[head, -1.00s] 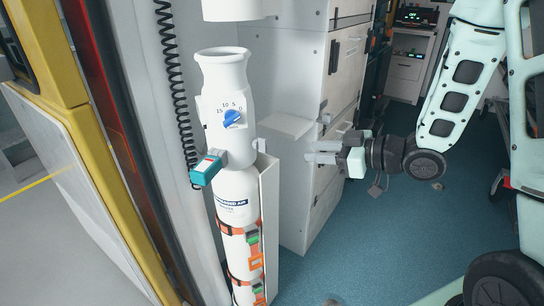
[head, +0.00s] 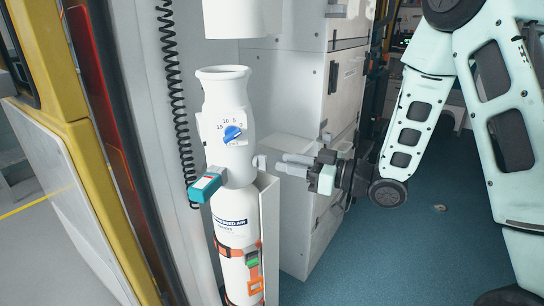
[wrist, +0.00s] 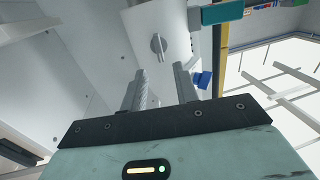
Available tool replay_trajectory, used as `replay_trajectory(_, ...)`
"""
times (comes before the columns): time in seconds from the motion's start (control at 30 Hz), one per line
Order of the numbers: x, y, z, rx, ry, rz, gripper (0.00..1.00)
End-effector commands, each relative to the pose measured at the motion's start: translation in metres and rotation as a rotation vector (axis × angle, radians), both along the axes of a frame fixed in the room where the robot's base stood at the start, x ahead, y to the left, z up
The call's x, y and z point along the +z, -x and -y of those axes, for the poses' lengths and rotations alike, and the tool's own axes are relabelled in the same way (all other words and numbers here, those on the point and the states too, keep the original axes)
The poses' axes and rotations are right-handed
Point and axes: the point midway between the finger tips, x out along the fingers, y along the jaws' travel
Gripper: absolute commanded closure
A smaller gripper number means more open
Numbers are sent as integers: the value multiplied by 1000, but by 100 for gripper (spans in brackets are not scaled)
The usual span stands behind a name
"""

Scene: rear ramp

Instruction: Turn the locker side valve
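The white gas cylinder (head: 225,160) stands upright with a blue dial knob (head: 232,133) on its front. A small grey valve (head: 259,162) sticks out from its right side, towards the locker. In the wrist view the grey valve (wrist: 158,46) shows as a flat-winged knob on a white surface, ahead of the fingertips. My gripper (head: 284,164) is right of the valve, pointing left at it. In the wrist view the fingers (wrist: 162,80) are apart with nothing between them. The valve lies beyond their gap, and they do not appear to touch it.
A white locker (head: 305,95) stands behind my gripper. A teal fitting (head: 205,187) juts from the cylinder's left side, near a black coiled cord (head: 172,90). A white bracket (head: 268,235) flanks the cylinder's lower right.

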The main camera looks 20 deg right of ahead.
Motion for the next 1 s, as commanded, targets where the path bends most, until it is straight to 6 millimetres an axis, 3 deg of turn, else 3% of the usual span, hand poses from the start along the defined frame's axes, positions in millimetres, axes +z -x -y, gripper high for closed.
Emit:
replay_trajectory(0.3,0,-34,-35,1,0,1,70)
replay_trajectory(0.7,0,-40,-41,-1,0,0,70)
replay_trajectory(0.73,0,-40,-41,-1,1,1,73)
replay_trajectory(0.83,0,-40,-40,-1,1,1,100)
replay_trajectory(1.0,-1,-40,-40,-2,8,9,100)
